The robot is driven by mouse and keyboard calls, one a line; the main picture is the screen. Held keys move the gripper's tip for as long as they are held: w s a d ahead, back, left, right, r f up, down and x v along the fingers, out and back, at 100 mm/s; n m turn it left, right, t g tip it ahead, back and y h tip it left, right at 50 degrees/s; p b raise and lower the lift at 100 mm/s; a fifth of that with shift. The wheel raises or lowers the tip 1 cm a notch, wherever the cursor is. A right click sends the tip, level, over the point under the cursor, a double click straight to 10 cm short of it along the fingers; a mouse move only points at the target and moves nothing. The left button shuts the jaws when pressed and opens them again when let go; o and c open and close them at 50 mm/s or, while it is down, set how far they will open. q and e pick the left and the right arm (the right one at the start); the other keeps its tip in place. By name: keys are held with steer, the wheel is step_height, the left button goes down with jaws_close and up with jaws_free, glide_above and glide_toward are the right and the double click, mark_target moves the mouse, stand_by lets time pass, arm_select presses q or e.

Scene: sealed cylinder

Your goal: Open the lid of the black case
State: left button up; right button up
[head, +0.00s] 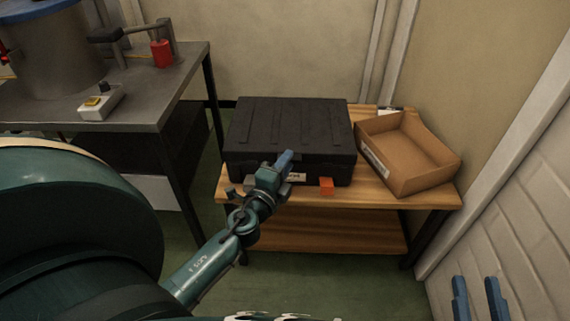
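The black case (290,125) lies flat on a wooden bench with its lid down. A pale label and an orange tab (326,186) show at its front edge. My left gripper (286,157) is at the front of the case, left of the orange tab, with its blue fingertip area overlapping the lid's front edge. I cannot tell whether it touches the case or whether its fingers are apart, and it hides part of the front face. My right gripper (477,300) is at the bottom right, away from the case, its two blue fingers apart and empty.
The wooden bench (390,199) has a lower shelf. An open cardboard box (425,165) stands on it, right of the case. A metal table (150,105) at the left holds a large cylinder, a red object and a switch box (101,102). A pale panelled wall is at the right.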

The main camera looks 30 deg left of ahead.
arm_select(q)
jaws_close()
stand_by(0.4)
